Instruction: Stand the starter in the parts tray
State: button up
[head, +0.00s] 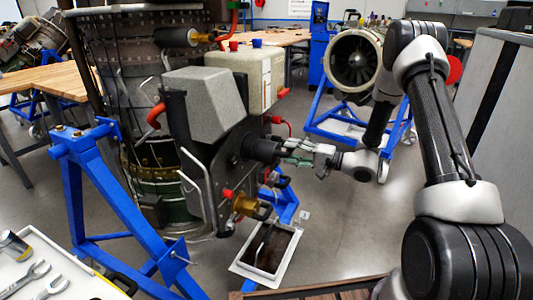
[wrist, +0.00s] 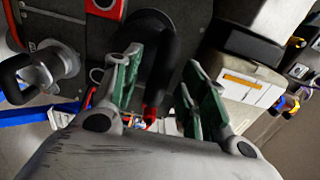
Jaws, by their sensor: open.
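A black cylindrical part (head: 262,150), which looks like the starter, sticks out sideways from the dark gearbox on the engine. My gripper (head: 290,152) is at its outer end in the head view, with green-padded fingers pointing at it. In the wrist view my gripper (wrist: 163,68) is open, and a dark rounded part (wrist: 158,45) shows between and beyond the fingers. I cannot tell whether the fingers touch it. A white-rimmed tray (head: 293,244) with a dark inside, possibly the parts tray, is below the engine.
A blue engine stand (head: 85,185) fills the left foreground. A white surface with wrenches (head: 35,275) is at the bottom left. A brass fitting (head: 245,204) with a red cap hangs below the gearbox. Another engine (head: 355,62) stands behind. The floor to the tray's right is clear.

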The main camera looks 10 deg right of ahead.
jog(key=shift+c, duration=0.2)
grip_shut()
jog(key=shift+r, duration=0.1)
jog(key=shift+s+d, duration=0.15)
jog(key=shift+d, duration=0.2)
jog(key=shift+s+d, duration=0.2)
jog(key=shift+d, duration=0.05)
dwell(0.4)
jog(key=s+d+r, duration=0.4)
jog(key=d, duration=0.3)
jog(key=shift+s+d+r, duration=0.25)
jog(key=shift+r, duration=0.15)
dwell(0.5)
jog(key=shift+w, duration=0.1)
